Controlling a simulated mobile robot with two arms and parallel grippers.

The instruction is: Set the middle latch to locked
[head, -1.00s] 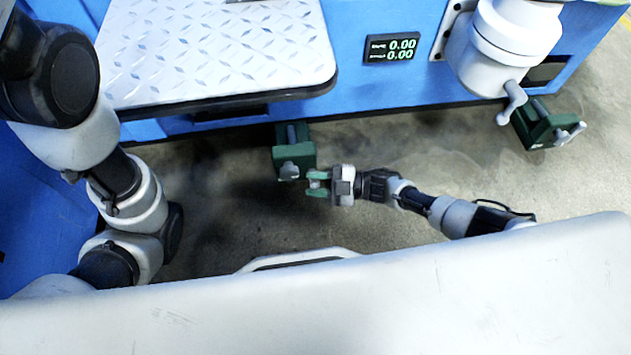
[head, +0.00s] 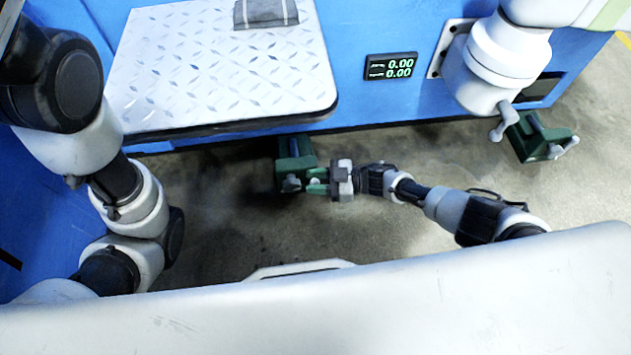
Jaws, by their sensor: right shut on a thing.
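The middle latch (head: 294,152) is a dark green block under the front edge of the blue machine, with a small grey handle (head: 291,184) at its near end. My right gripper (head: 317,182) comes in from the right, its green fingertips at the handle. It is shut on the handle, though the fingers partly hide the grip. I cannot tell the latch's exact setting from this view. My left arm shows at the left, but its gripper is not in view.
Another green latch (head: 541,137) with a grey handle sits at the right. The blue machine (head: 352,30) carries a metal tread plate (head: 215,75) with a grey object (head: 266,12) on it, and a small display (head: 391,67) reading 0.00. Bare floor (head: 225,215) lies around the right gripper.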

